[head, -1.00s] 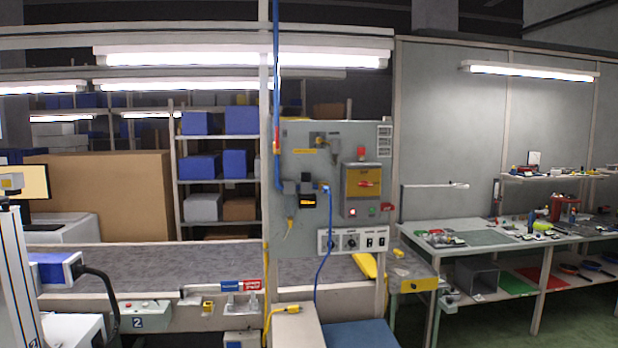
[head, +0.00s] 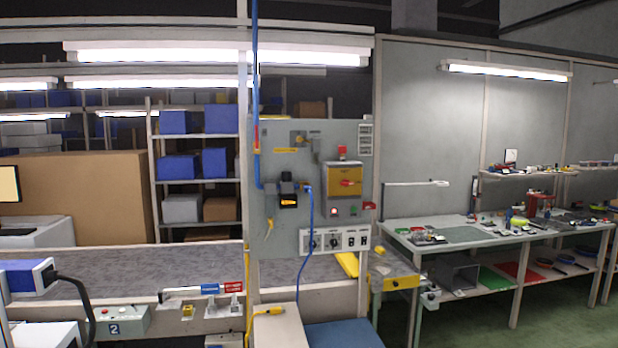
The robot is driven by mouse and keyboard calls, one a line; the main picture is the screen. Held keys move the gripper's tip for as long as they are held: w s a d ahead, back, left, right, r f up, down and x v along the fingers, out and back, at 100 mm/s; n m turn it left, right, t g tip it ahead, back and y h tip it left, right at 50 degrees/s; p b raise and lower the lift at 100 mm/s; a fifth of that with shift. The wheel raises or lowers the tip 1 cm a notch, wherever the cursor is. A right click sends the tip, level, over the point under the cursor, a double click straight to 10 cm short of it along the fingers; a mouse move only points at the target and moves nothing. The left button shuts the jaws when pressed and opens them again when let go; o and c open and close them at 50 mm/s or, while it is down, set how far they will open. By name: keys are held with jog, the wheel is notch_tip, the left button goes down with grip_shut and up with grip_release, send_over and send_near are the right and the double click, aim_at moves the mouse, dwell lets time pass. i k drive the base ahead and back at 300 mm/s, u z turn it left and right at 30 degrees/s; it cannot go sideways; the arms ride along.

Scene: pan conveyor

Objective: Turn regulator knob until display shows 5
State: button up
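A grey control panel (head: 278,230) stands upright near the middle of the head view. A small black unit on it has a lit orange display (head: 289,200); its reading is too small to make out. A dark knob-like part (head: 287,178) sits just above the display and may be the regulator knob. Lower on the panel, a white plate carries two round dark knobs, a left one (head: 312,243) and a right one (head: 334,241). My gripper is not in view, and nothing is seen touching the panel.
A blue hose (head: 312,240) hangs across the panel. A yellow-fronted box (head: 345,181) is on its right side. A conveyor (head: 130,270) runs behind and left. A beige box (head: 278,330) and a blue surface (head: 345,336) stand below. A workbench (head: 440,238) is at the right.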

aim_at(287, 176)
jog(key=u, duration=0.7)
jog(key=k, duration=0.15)
jog(key=z, duration=2.55)
jog(key=i, duration=1.35)
jog(key=u, duration=2.6)
jog(key=i, duration=0.1)
jog(key=z, duration=1.5)
